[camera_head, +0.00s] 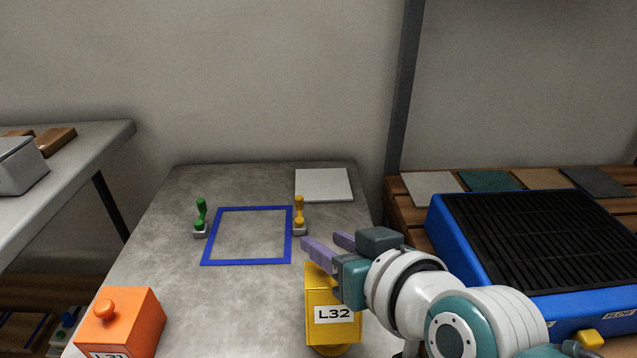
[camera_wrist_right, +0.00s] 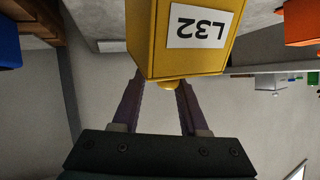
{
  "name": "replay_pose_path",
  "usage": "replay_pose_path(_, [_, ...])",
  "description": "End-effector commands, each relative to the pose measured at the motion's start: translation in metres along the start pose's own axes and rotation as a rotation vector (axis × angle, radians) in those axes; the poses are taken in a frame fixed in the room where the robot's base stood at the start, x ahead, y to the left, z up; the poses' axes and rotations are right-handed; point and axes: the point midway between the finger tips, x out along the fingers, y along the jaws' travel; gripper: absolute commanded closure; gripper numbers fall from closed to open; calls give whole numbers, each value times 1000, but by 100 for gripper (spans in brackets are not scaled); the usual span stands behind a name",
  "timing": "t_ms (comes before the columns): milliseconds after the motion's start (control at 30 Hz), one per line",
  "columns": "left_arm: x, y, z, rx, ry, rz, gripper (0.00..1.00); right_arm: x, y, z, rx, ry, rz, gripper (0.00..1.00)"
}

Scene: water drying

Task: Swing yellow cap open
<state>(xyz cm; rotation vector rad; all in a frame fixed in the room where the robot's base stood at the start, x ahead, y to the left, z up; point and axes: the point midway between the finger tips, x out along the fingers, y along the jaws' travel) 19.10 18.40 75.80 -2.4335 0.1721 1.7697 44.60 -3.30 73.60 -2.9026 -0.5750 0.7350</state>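A yellow box-shaped cap (camera_head: 322,283) labelled L32 stands at the bottom middle of the head view. It fills the top of the right wrist view (camera_wrist_right: 181,40), where it looks upside down. A small yellow knob (camera_wrist_right: 167,85) shows at its edge between my right fingertips; in the head view the gripper hides it. My right gripper (camera_head: 326,242) reaches over the cap from the right. Its two purple fingers are apart, one on each side of the knob. I cannot tell whether they touch it. My left gripper is not in view.
An orange box (camera_head: 128,321) with a round knob stands at lower left. A blue square outline (camera_head: 247,262) lies on the grey table, flanked by green (camera_head: 201,212) and yellow (camera_head: 299,212) toggle pieces. A blue unit with a black grille (camera_head: 540,240) stands right of my arm.

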Motion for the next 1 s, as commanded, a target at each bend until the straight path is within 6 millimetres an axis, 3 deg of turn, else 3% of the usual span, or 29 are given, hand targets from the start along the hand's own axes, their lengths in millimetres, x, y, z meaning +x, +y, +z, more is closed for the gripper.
replay_pose_path(100, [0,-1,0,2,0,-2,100,0,-1,0,1,0,-1,45])
replay_pose_path(367, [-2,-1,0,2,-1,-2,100,-3,-1,-1,2,0,-2,45])
replay_pose_path(467, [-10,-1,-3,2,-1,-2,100,-14,-1,-3,2,-1,0,45])
replay_pose_path(800, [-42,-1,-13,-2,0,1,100,-81,-2,-3,1,-2,-2,45])
replay_pose_path(1000, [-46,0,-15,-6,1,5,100,-98,-1,-1,1,-1,-1,45])
